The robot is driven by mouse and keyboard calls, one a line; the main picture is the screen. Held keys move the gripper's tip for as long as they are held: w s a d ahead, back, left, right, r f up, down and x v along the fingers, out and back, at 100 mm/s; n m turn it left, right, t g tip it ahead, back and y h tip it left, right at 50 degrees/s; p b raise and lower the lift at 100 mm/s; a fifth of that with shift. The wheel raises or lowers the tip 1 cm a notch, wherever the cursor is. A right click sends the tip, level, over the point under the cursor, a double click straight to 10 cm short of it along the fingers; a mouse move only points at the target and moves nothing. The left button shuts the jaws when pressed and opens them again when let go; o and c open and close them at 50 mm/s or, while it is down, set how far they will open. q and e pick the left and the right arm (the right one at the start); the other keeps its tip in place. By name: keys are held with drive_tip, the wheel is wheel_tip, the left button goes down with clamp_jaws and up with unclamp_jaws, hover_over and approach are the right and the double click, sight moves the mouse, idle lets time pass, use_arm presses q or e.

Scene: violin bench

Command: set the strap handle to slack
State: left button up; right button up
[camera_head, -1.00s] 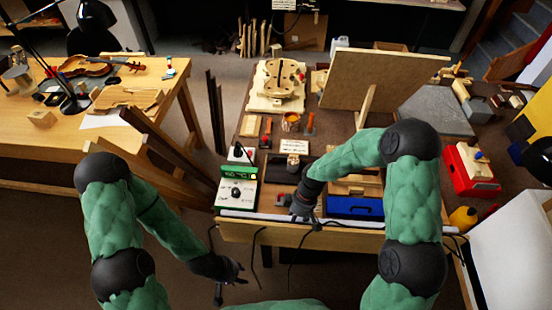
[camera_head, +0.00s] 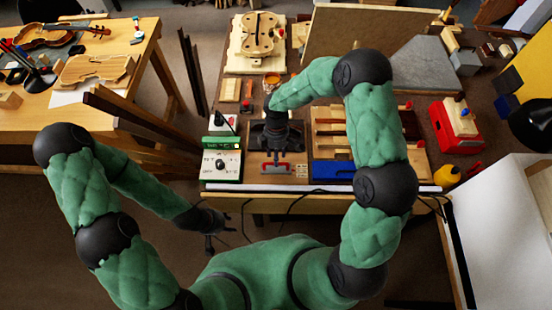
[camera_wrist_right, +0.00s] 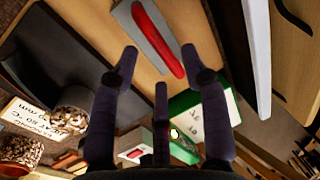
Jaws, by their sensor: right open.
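A red bar handle (camera_head: 277,168) on a small grey plate lies on a wooden board near the front of the bench; I take it as the strap handle. In the right wrist view the red handle (camera_wrist_right: 157,38) lies along its grey plate, just beyond my fingertips. My right gripper (camera_wrist_right: 160,62) is open and empty, with its fingers spread and apart from the handle. In the head view my right gripper (camera_head: 273,150) is over the board, just behind the handle, and partly hides it. My left gripper (camera_head: 219,232) hangs open and empty off the bench's front edge.
A green and white control box (camera_head: 221,166) stands just left of the handle. A blue tray (camera_head: 332,173) is to the right. A glue jar (camera_head: 271,80) and a violin body in a mould (camera_head: 257,38) are behind. A white strip (camera_head: 310,188) runs along the front edge.

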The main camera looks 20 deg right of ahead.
drive_tip(key=shift+s+f, duration=0.2)
drive_tip(key=shift+f, duration=0.85)
clamp_jaws()
drive_tip(key=shift+w+d, duration=0.2)
drive_tip(key=shift+w, duration=0.65)
drive_tip(key=shift+w+d, duration=0.25)
drive_tip(key=shift+w, duration=0.55)
drive_tip(key=shift+w+d, duration=0.2)
drive_tip(key=shift+w, duration=0.65)
drive_tip(key=shift+w+r, duration=0.1)
drive_tip(key=shift+c, duration=0.2)
unclamp_jaws()
drive_tip(key=shift+w, duration=0.1)
drive_tip(key=shift+o, duration=0.2)
drive_tip(key=shift+d, duration=0.1)
